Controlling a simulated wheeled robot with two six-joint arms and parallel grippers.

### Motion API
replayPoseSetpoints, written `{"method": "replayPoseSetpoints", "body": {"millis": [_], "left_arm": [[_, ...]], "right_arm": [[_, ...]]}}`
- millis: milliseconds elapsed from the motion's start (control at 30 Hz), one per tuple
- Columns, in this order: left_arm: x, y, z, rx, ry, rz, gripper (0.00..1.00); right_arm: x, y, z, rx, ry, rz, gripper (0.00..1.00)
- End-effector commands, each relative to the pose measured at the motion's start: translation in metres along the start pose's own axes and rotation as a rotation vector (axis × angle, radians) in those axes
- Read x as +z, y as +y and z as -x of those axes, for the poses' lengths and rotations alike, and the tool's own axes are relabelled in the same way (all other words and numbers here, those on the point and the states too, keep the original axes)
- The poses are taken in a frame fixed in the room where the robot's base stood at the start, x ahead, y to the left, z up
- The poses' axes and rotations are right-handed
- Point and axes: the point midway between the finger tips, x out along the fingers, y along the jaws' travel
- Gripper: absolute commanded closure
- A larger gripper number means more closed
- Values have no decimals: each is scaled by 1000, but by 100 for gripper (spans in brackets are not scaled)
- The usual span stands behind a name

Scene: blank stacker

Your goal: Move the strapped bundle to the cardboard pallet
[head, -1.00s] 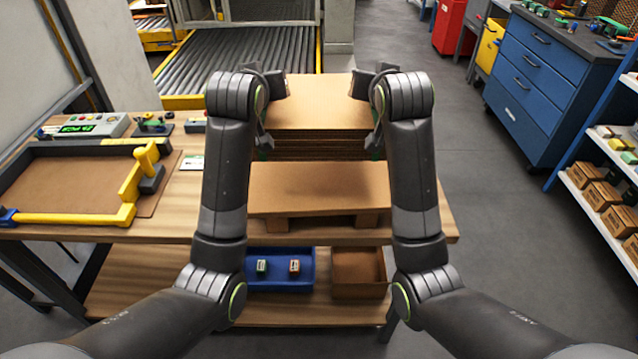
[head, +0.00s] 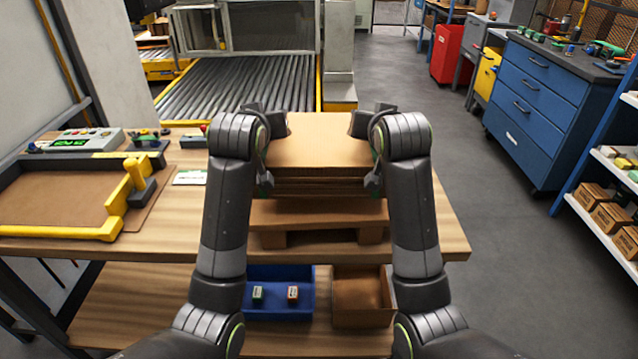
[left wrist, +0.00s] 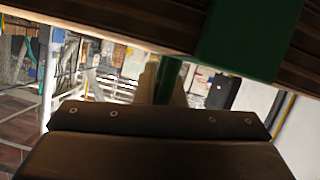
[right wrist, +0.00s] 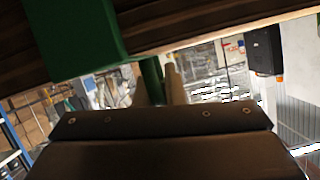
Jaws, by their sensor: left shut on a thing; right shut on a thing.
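The strapped bundle (head: 318,146), a flat stack of brown cardboard sheets, is held level between my two grippers. My left gripper (head: 265,180) is shut at its left side and my right gripper (head: 374,182) at its right side. In the wrist views a green strap runs over the stack's edge, in the left one (left wrist: 250,40) and in the right one (right wrist: 85,35); green material passes between the fingers. The cardboard pallet (head: 320,213) is on the table below the bundle, its front part showing. Whether the bundle touches it is hidden.
The wooden table (head: 440,232) has a yellow-edged tray (head: 60,232) and a control box (head: 80,140) on the left. A blue bin (head: 280,308) and a cardboard box (head: 362,300) stand on the lower shelf. A roller conveyor (head: 240,85) lies behind.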

Motion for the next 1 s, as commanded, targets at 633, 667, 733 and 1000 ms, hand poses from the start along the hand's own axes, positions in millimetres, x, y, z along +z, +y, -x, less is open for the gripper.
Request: {"method": "replayPoseSetpoints", "body": {"millis": [633,667,733,1000], "left_arm": [[21,-4,-9,2,2,2,100],[23,-4,-9,2,2,2,100],[26,-5,-11,2,2,2,100],[38,-7,-16,2,2,2,100]], "right_arm": [[21,4,-9,-2,2,-2,100],[23,4,-9,-2,2,-2,100],[26,5,-11,-2,2,-2,100],[38,7,-16,-2,2,-2,100]]}}
